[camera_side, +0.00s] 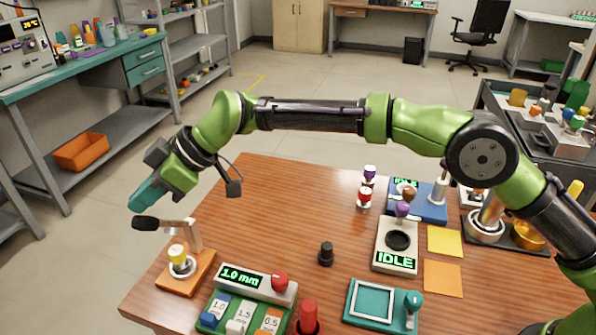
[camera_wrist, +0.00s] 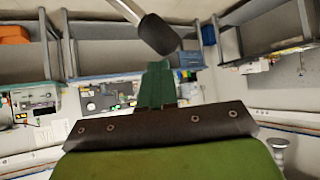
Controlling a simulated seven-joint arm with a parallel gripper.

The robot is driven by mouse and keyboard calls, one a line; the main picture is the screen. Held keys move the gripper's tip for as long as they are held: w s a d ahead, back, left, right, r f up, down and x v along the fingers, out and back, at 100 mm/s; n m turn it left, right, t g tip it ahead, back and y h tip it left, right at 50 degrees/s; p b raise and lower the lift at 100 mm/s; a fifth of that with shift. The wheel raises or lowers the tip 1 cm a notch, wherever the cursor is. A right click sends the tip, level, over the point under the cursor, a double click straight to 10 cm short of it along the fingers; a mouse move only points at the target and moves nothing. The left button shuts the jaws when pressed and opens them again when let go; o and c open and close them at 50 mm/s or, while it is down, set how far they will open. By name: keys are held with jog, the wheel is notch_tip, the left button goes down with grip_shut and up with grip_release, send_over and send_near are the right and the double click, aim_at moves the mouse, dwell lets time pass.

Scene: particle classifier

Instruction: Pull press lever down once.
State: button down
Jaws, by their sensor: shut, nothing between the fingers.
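The press (camera_side: 185,283) stands on an orange base at the table's front left corner, with a yellow-topped piece (camera_side: 178,254) on it. Its grey lever arm (camera_side: 181,225) ends in a black handle (camera_side: 146,223), which points left past the table edge and is about level. My gripper (camera_side: 145,195) has its teal fingers shut and empty, close above the handle. In the wrist view the black handle (camera_wrist: 160,34) is just beyond the green fingertips (camera_wrist: 158,68). I cannot tell whether they touch.
Right of the press is a box reading 1.0 mm (camera_side: 243,281) with a red knob, above coloured buttons. A black peg (camera_side: 326,254) and a device reading IDLE (camera_side: 394,260) stand further right. The wood table (camera_side: 275,210) is clear behind the press.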

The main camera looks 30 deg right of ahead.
aim_at(144, 227)
jog(key=shift+s+a+f, duration=0.3)
jog(key=shift+s+f, duration=0.05)
jog(key=shift+f, duration=0.1)
jog(key=shift+s+a+f, duration=0.4)
jog(key=shift+f, duration=0.45)
jog(key=shift+s+a+f, duration=0.1)
jog(key=shift+s+a+f, duration=0.15)
jog(key=shift+f, duration=0.25)
jog(key=shift+s+a+f, duration=0.15)
jog(key=shift+f, duration=0.25)
